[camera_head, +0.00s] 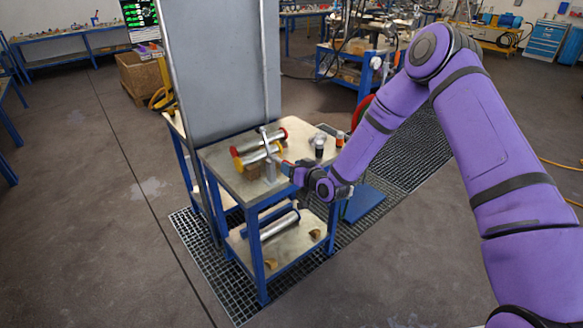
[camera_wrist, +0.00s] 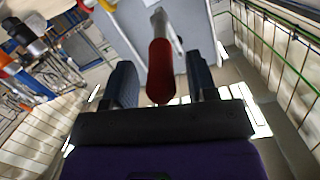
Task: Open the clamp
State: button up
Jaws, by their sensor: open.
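The clamp's red handle (camera_wrist: 161,72) lies between the two dark fingers of my gripper (camera_wrist: 160,62) in the wrist view, with a gap showing on each side. A bare metal rod (camera_wrist: 158,18) runs on from the handle away from me. In the head view, my open gripper (camera_head: 292,170) is over the right side of the small table, at the red handle end (camera_head: 286,168). The clamp body cannot be made out clearly; my gripper and the small scale hide its details.
The blue-framed table (camera_head: 222,172) bears metal cylinders with red and yellow ends (camera_head: 258,150) and small dark-topped vessels (camera_head: 318,146). A tall grey panel (camera_head: 215,65) rises behind it. A lower shelf (camera_head: 292,246) holds another cylinder. Floor at the left is clear.

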jog(key=v, duration=1)
jog(key=shift+w, duration=0.1)
jog(key=s+d+r+g+h, duration=0.1)
jog(key=s+d+r+h, duration=0.25)
jog(key=r, duration=0.45)
jog(key=s+d+r+g+h, duration=0.2)
jog(key=d+r, duration=0.2)
jog(key=r, duration=0.4)
jog(key=s+d+r+g+h, duration=0.1)
jog(key=s+d+r+h, duration=0.2)
jog(key=r, duration=0.6)
jog(key=s+d+r+m+g, duration=0.1)
jog(key=s+d+r, duration=0.1)
jog(key=s, duration=0.7)
jog(key=s+d+r+m+g, duration=0.1)
jog(key=s+r, duration=0.4)
jog(key=s, duration=0.5)
jog(key=s+d+r+m+g, duration=0.1)
jog(key=s+d+r+g, duration=0.1)
jog(key=s, duration=0.8)
jog(key=shift+d+r+m, duration=0.4)
jog(key=shift+d+r, duration=0.35)
jog(key=shift+r, duration=0.05)
